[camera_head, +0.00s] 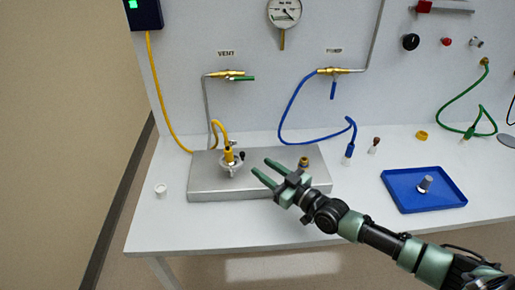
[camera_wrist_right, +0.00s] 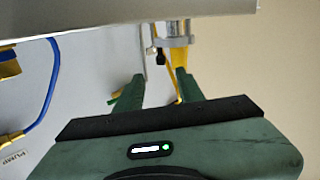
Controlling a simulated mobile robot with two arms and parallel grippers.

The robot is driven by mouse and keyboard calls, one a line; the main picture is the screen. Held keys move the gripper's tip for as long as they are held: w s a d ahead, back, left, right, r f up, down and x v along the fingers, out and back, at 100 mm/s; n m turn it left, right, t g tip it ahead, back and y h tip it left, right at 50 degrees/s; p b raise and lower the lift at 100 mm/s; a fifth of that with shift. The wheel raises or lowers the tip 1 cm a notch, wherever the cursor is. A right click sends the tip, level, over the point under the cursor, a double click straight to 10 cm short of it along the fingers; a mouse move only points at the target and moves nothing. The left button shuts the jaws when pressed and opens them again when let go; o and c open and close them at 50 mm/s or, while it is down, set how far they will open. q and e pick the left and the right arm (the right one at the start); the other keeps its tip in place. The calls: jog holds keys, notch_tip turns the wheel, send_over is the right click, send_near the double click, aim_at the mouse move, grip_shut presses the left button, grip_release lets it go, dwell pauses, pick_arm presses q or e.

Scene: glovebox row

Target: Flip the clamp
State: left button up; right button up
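The metal clamp (camera_head: 228,169) sits around the base of a yellow hose fitting (camera_head: 229,154) on a steel block (camera_head: 265,184). A small black knob (camera_head: 242,155) is on its right side. In the right wrist view the grey clamp (camera_wrist_right: 179,27) shows at the top, with the black knob (camera_wrist_right: 160,57) beside it. My right gripper (camera_head: 261,167) is open and empty, its two green fingers pointing left towards the clamp, a short gap away. The fingers also show in the right wrist view (camera_wrist_right: 158,82), below the clamp. My left gripper is not in view.
A second port (camera_head: 304,162) with a brass top stands on the block behind my right gripper. A blue hose (camera_head: 300,105) hangs behind. A blue tray (camera_head: 421,203) with a grey part lies to the right. A white cup (camera_head: 160,190) stands left of the block.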

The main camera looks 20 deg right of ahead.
aim_at(244, 154)
jog(key=shift+d+m, duration=0.1)
jog(key=shift+m, duration=0.3)
jog(key=shift+w, duration=0.25)
jog(key=x, duration=0.7)
jog(key=shift+a+r, duration=0.1)
jog(key=shift+a, duration=0.25)
grip_shut()
